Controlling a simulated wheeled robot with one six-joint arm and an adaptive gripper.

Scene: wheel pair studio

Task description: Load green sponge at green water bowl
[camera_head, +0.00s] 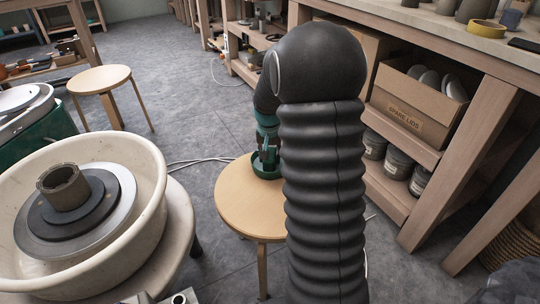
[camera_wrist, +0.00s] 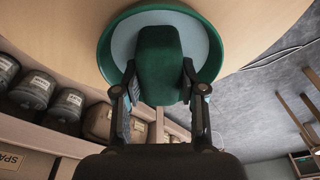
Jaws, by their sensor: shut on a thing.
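The green water bowl (camera_wrist: 104,42) stands on a round wooden stool in the wrist view, with pale water or a pale inside showing. In the head view the bowl (camera_head: 262,172) is partly hidden by my arm. My gripper (camera_wrist: 160,92) is shut on the green sponge (camera_wrist: 158,55), with one finger on each side. The sponge overlaps the bowl's opening in the wrist view. I cannot tell whether it touches the water or the bowl's wall. In the head view my gripper (camera_head: 267,150) is just above the bowl and small.
The round stool (camera_head: 240,200) carries the bowl. A pottery wheel basin (camera_head: 150,165) with a clay pot (camera_head: 62,188) stands at the left. Another stool (camera_head: 100,80) is behind it. Shelves with a spare-lids box (camera_head: 405,115) and tubs (camera_head: 397,165) stand at the right.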

